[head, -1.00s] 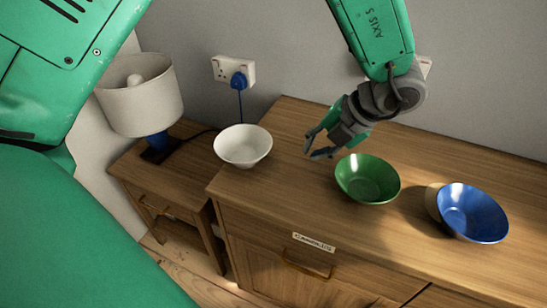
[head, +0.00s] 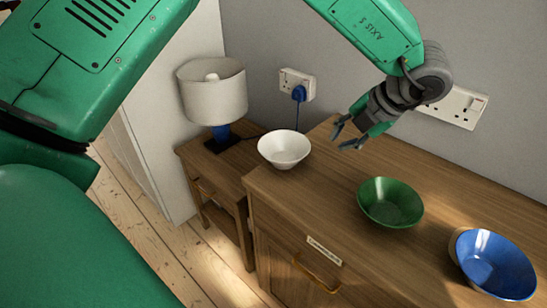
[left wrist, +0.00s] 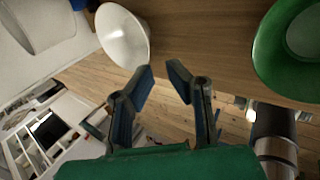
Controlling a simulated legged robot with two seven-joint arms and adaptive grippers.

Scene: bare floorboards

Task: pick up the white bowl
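The white bowl (head: 284,148) stands upright and empty near the left end of the wooden cabinet top. It also shows in the left wrist view (left wrist: 122,35), to the upper left of the fingers. My left gripper (head: 343,137) is open and empty, a short way right of the white bowl and apart from it. In the left wrist view its fingertips (left wrist: 160,72) are spread with only wood and floor seen between them. My right gripper is not in view.
A green bowl (head: 390,202) and a blue bowl (head: 495,265) stand on the cabinet (head: 340,195) to the right. A pale thing is partly hidden behind the blue bowl. A lamp (head: 213,95) stands left on a lower side table (head: 200,160). The wall is close behind.

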